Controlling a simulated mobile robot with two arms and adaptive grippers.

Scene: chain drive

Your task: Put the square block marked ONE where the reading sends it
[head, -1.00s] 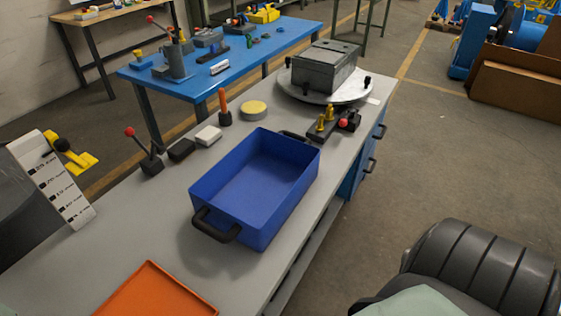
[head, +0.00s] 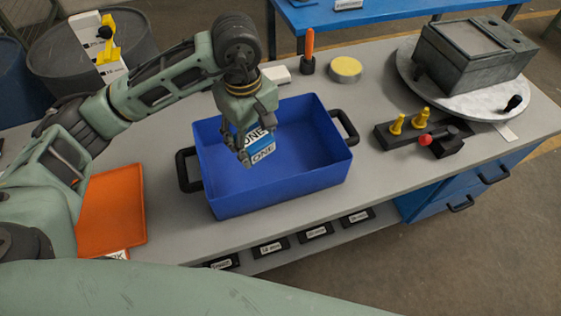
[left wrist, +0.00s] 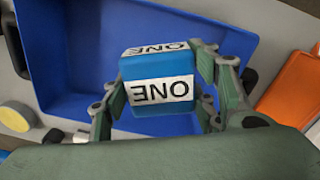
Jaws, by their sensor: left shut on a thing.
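The square block (head: 262,146) is blue with white bands lettered ONE. My left gripper (head: 254,150) is shut on it, over the inside of the blue bin (head: 320,172); I cannot tell its exact height above the bin floor. In the left wrist view the block (left wrist: 160,112) sits between both fingers (left wrist: 158,105), with the lettering upside down or mirrored, and the blue bin (left wrist: 75,75) lies behind it. A white scale (head: 88,38) with a yellow pointer (head: 107,45) stands at upper left; its reading is too small to tell. My right gripper is not in view.
An orange tray (head: 112,212) lies left of the bin. Labelled black holders (head: 272,247) line a lower shelf. Right of the bin are yellow pegs on a dark base (head: 400,135) and a grey box (head: 475,55) on a round plate. Bare bench lies between.

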